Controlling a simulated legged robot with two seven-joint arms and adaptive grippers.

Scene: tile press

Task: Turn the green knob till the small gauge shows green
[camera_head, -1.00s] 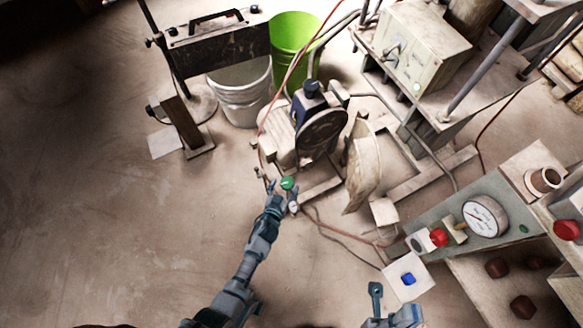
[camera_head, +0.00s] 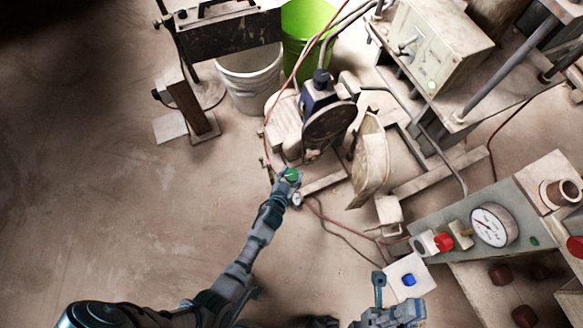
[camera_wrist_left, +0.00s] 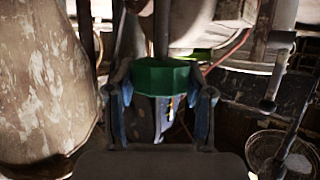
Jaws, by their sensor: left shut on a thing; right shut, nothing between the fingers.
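The green knob (camera_head: 292,175) is on the pipework near the floor, in front of the dark round machine. My left gripper (camera_head: 286,183) is shut on it. In the left wrist view the knob (camera_wrist_left: 162,77) sits between the two fingers, one on each side. The small gauge (camera_head: 297,199) has a pale round face just below the knob, close to the gripper. Its reading is too small to tell. It does not show clearly in the wrist view. My right gripper (camera_head: 388,300) is shut and empty at the bottom edge, partly cut off.
A grey panel (camera_head: 425,222) with a large white gauge (camera_head: 490,226) and a red button (camera_head: 443,241) is at the right. A blue button (camera_head: 408,280) on a white plate is beside my right gripper. A hose (camera_head: 345,233) runs across the floor. The floor at left is clear.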

